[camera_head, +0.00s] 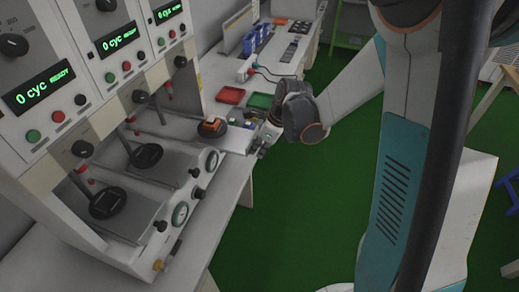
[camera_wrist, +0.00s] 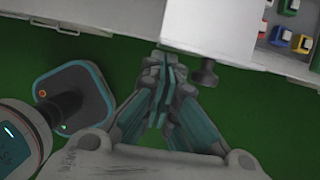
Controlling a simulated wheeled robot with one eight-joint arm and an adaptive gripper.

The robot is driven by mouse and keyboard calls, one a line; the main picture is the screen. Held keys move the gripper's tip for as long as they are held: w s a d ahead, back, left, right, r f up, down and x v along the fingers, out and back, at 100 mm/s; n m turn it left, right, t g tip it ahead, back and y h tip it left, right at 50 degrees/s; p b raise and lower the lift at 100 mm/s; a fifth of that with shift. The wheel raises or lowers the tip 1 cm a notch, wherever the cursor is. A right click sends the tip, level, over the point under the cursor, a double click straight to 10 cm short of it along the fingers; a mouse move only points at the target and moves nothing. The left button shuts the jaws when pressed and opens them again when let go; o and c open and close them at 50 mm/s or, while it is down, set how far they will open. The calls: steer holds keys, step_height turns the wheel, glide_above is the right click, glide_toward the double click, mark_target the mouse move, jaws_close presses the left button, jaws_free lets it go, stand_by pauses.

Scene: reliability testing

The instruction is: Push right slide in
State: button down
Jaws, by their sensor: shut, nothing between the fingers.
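The right slide (camera_head: 236,140) is the farthest of three slides on the bench tester; a dark round part with an orange edge (camera_head: 212,127) sits on it. My gripper (camera_head: 262,148) is at the slide's outer end, small and partly hidden by my wrist. In the wrist view my gripper (camera_wrist: 164,62) is shut and empty. Its fingertips are at the lower left corner of a white block (camera_wrist: 208,25), seemingly the slide's end. Whether they touch it I cannot tell. A dark knob (camera_wrist: 207,75) sticks out of the block just right of the fingers.
The middle slide (camera_head: 178,160) and near slide (camera_head: 135,212) carry black round dishes. Red (camera_head: 230,95) and green (camera_head: 260,101) trays lie on the bench beyond. A bin of coloured parts (camera_wrist: 290,35) is at the wrist view's upper right.

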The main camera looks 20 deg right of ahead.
mark_target(214, 144)
steer(key=w+a, duration=0.3)
steer(key=a, duration=0.1)
steer(key=w+a, duration=0.3)
steer(key=a, duration=0.1)
steer(key=w+a+b, duration=0.1)
steer(key=w+a, duration=0.1)
steer(key=a, duration=0.2)
steer(key=shift+w, duration=0.4)
steer(key=shift+d, duration=0.1)
